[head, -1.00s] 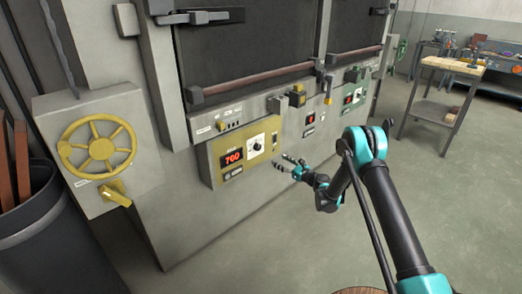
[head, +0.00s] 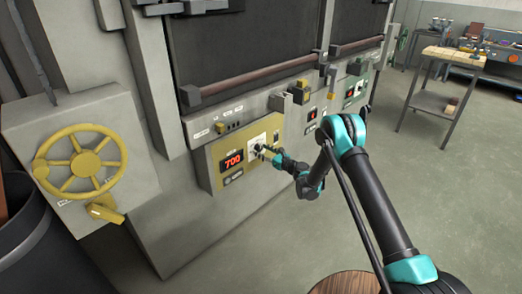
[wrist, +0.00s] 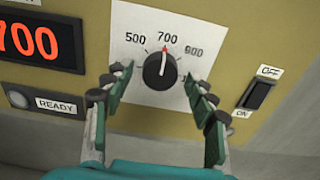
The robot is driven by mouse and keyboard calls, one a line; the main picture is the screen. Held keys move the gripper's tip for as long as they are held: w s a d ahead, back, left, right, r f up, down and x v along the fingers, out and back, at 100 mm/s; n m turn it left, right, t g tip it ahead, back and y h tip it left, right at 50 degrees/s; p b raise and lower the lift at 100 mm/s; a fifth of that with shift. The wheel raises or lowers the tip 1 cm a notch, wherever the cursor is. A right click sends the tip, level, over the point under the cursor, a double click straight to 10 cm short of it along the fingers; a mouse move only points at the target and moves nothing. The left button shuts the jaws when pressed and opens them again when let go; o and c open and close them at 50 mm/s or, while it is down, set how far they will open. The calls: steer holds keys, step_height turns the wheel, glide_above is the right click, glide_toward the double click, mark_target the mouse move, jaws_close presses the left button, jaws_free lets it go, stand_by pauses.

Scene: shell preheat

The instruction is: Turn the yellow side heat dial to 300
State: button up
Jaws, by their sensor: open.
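The yellow side heat dial (wrist: 159,71) is a round black knob on a white scale plate (wrist: 140,25), set in the yellow panel (head: 228,192). Its white pointer and red tip point up at 700. The marks 500, 700 and 900 show; a mark at the lower right is mostly hidden, and I see no 300 mark. The red display (wrist: 30,41) left of it reads 700, also in the head view (head: 232,162). My gripper (wrist: 160,88) is open, its fingertips to either side of the dial with visible gaps. In the head view my gripper (head: 262,153) is at the dial.
An ON/OFF switch (wrist: 257,94) is close right of my right finger. A READY label (wrist: 58,105) and round button (wrist: 18,98) are at lower left. A yellow handwheel (head: 82,165) is at the far left. Green-panel controls (head: 350,90) are farther right.

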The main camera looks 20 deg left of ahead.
steer(key=shift+c, duration=0.3)
steer(key=c, duration=1.1)
steer(key=shift+n, duration=0.3)
steer(key=n, duration=0.4)
steer(key=shift+n, duration=0.4)
steer(key=n, duration=1)
steer(key=shift+r, duration=0.1)
steer(key=shift+n, duration=2.2)
